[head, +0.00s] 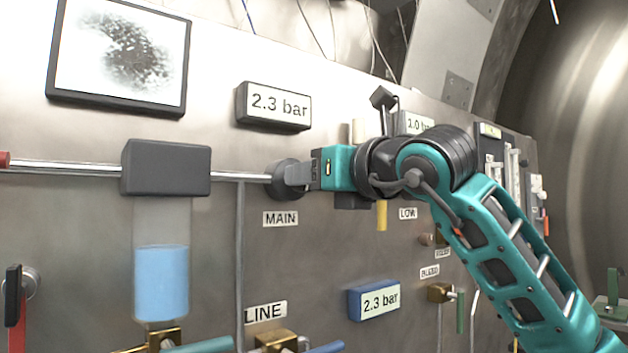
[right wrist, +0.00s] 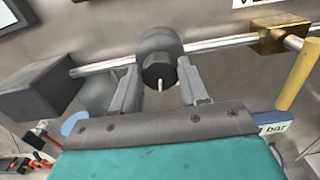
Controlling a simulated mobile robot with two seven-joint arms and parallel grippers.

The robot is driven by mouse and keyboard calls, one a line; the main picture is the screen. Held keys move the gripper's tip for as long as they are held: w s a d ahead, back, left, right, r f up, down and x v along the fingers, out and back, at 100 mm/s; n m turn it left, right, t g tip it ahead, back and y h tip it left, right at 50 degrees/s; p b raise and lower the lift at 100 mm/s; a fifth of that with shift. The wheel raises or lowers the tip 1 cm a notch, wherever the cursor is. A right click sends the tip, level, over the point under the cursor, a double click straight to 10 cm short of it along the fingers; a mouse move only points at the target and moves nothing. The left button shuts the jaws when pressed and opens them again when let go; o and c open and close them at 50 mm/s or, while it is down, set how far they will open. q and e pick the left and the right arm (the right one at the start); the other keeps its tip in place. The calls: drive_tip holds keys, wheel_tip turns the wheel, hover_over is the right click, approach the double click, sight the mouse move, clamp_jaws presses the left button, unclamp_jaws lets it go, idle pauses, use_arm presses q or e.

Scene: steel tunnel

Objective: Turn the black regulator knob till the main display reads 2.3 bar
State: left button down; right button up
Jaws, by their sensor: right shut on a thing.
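The main display (head: 279,105) reads 2.3 bar in the head view. The black regulator knob (head: 284,179) sits on the steel pipe below it, above the MAIN label (head: 281,218). My right gripper (head: 291,176) reaches in from the right and is shut on the knob. In the right wrist view its two grey fingers (right wrist: 158,86) lie on either side of the dark knob (right wrist: 158,60), which carries a small pale pointer. The fingers hide part of the knob in the head view. My left gripper is not in view.
A dark box (head: 166,168) with a blue-filled sight glass (head: 161,281) is left of the knob. A blue-framed display (head: 375,300) below reads 2.3 bar. Another display (head: 417,123), partly hidden by my arm, starts with 1.0. A yellow handle (head: 381,215) hangs below my wrist.

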drive_tip(key=o, duration=1.1)
drive_tip(key=shift+c, duration=0.2)
use_arm(q)
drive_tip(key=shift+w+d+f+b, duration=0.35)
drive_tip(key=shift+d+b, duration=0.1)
drive_tip(key=shift+b, duration=0.55)
use_arm(e)
drive_tip(key=v, duration=1.3)
